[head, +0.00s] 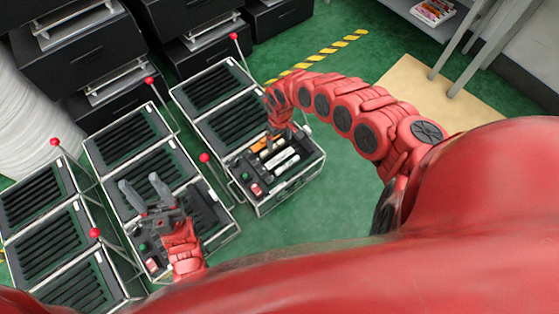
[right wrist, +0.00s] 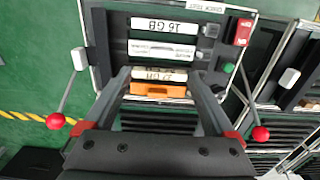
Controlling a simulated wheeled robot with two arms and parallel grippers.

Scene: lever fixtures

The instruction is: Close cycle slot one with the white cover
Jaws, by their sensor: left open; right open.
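Labelled bars lie in the tray at the front of the right-hand rack (head: 258,207). A white bar marked 16 GB (right wrist: 165,25), a pale bar (right wrist: 157,50) and an orange bar (right wrist: 158,90) show in the right wrist view. I cannot tell which piece is the white cover or which slot is cycle slot one. My right gripper (right wrist: 160,78) is open, its fingers on both sides of the orange bar and the white-labelled piece beside it. I cannot tell whether they touch. My left gripper (head: 143,188) is open and empty above the middle rack (head: 140,137).
Red-knobbed levers stand by the racks, one (right wrist: 55,121) left and one (right wrist: 260,133) right of my right gripper. A green button (right wrist: 229,67) and a red switch (right wrist: 243,32) sit on the tray. Another rack (head: 40,195) stands left. Green floor (head: 330,190) is clear to the right.

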